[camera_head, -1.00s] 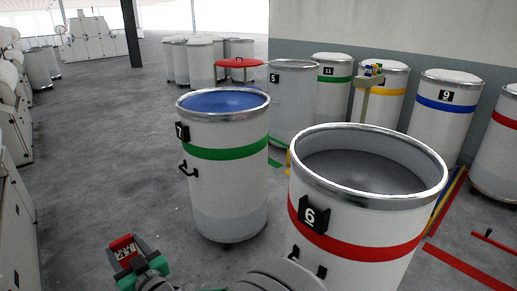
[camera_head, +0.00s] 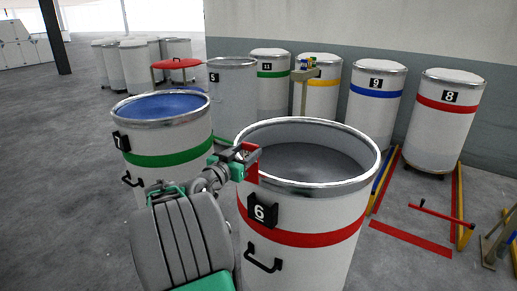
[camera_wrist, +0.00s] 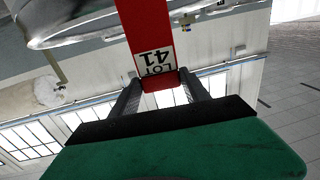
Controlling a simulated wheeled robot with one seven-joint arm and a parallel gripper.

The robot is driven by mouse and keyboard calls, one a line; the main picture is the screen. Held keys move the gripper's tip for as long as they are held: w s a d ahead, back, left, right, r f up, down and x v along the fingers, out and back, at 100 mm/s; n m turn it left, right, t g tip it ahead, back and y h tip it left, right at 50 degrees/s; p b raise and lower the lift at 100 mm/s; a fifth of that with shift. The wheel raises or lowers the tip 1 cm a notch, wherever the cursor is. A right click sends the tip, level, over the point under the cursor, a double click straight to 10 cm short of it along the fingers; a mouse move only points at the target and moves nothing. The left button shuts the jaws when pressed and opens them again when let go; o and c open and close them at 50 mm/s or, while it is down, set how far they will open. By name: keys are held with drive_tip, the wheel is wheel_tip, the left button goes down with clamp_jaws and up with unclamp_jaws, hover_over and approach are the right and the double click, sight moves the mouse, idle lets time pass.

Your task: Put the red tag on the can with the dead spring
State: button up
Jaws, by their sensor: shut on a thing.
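My gripper (camera_head: 244,160) is shut on the red tag (camera_head: 252,172) at the left rim of can 6 (camera_head: 300,212). The tag hangs by the rim; I cannot tell if it touches. In the wrist view the tag (camera_wrist: 148,35) is held between the fingers (camera_wrist: 158,92) and carries a white "LOT 41" label. Can 6 has a red band, and its grey inside surface lies below the rim. Can 7 (camera_head: 168,135) has a green band, and its blue inside surface sits close to the rim. Can 5 (camera_head: 232,92) stands behind, with its inside barely visible.
Covered cans 11 (camera_head: 270,87), 9 (camera_head: 375,100) and 8 (camera_head: 442,125) stand along the wall, beside a yellow-banded can (camera_head: 318,97). A red round-topped stand (camera_head: 176,63) is behind can 7. Red and yellow floor strips and a red bar (camera_head: 440,214) lie at right.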

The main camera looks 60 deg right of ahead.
drive_tip(key=s, duration=0.1)
drive_tip(key=s+d+m+g, duration=0.1)
drive_tip(key=s+r+g, duration=0.1)
drive_tip(key=shift+s+d+r, duration=0.1)
drive_tip(key=shift+s+d, duration=0.1)
drive_tip(key=shift+s, duration=0.2)
wheel_tip(320, 180, down, 7)
drive_tip(key=b, duration=0.1)
drive_tip(key=shift+r+b, duration=0.15)
drive_tip(key=shift+b, duration=0.25)
wheel_tip(320, 180, down, 4)
drive_tip(key=b, duration=0.4)
drive_tip(key=shift+r+b, duration=0.2)
drive_tip(key=shift+b, duration=0.15)
drive_tip(key=o, duration=1.4)
drive_tip(key=shift+o, duration=0.2)
drive_tip(key=b, duration=0.2)
approach(259, 176)
drive_tip(key=shift+s+d+r, duration=0.45)
drive_tip(key=shift+s+r, duration=0.05)
drive_tip(key=shift+r, duration=0.05)
